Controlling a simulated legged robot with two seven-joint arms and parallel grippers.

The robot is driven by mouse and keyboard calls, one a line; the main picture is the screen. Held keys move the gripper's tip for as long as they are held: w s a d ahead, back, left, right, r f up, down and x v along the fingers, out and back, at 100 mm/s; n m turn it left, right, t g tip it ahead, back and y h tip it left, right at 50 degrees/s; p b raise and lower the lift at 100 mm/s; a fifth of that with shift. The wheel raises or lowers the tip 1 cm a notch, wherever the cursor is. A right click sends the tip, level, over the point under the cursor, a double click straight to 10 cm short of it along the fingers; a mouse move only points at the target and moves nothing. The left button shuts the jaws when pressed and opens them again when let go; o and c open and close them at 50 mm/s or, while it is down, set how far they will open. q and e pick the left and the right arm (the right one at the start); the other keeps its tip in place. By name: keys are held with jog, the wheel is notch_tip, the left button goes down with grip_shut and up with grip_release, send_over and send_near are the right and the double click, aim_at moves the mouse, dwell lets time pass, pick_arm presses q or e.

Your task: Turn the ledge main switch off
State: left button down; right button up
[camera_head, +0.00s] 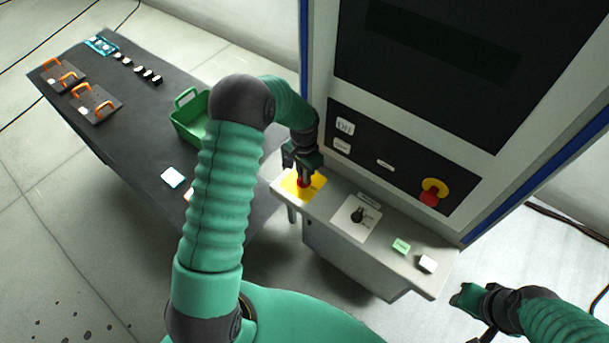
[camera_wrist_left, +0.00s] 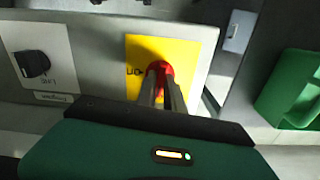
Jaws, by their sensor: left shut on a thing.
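The ledge main switch is a red knob (camera_wrist_left: 160,68) on a yellow plate (camera_head: 316,184), at the left end of the grey ledge (camera_head: 390,270). My left gripper (camera_head: 302,176) reaches down from above and is shut on the red knob. In the left wrist view the fingers of the left gripper (camera_wrist_left: 163,92) close around the knob and hide part of it. Lettering beside the knob on the yellow plate is partly readable, and the knob's exact angle is hard to tell. My right gripper (camera_head: 470,298) is at the lower right, away from the ledge; its jaws are unclear.
A red and yellow switch (camera_head: 431,194) is on the cabinet panel. A green crate (camera_head: 188,118) stands on the dark table (camera_head: 130,125).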

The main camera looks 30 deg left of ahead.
pick_arm(q)
jog(key=shift+w+r+n, duration=0.1)
jog(key=shift+n, duration=0.6)
jog(key=shift+a, duration=0.1)
jog(key=c, duration=1.5)
grip_release()
jog(key=shift+o, duration=0.2)
